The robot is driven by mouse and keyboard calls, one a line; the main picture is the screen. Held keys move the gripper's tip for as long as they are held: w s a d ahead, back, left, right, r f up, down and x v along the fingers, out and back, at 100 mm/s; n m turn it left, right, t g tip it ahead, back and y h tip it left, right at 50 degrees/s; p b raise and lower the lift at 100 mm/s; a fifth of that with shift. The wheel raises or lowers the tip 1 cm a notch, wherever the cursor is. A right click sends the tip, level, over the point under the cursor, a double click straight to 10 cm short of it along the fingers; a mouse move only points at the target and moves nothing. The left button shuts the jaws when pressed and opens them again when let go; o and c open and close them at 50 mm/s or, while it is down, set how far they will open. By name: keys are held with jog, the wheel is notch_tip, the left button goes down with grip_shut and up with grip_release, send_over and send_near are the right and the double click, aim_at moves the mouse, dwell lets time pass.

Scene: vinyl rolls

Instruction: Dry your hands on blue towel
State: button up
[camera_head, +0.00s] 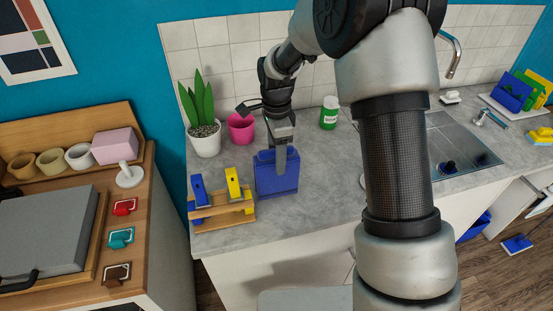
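A blue towel-like thing (277,184) stands or hangs upright near the front edge of the grey counter, just right of a small wooden rack. My gripper (281,166) reaches down to it from above. One grey finger lies in front of the blue face. The other finger is hidden, so I cannot tell whether the gripper is shut on it. How the blue thing is supported underneath does not show clearly.
The wooden rack (222,210) holds blue and yellow items. A potted plant (205,138), a pink pot (241,128) and a green jar (329,113) stand behind. A sink (463,150) is right of my arm. A wooden cabinet (75,235) stands left.

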jog(key=shift+f, duration=1.1)
jog(key=c, duration=1.2)
jog(key=o, duration=1.2)
jog(key=shift+r, duration=0.1)
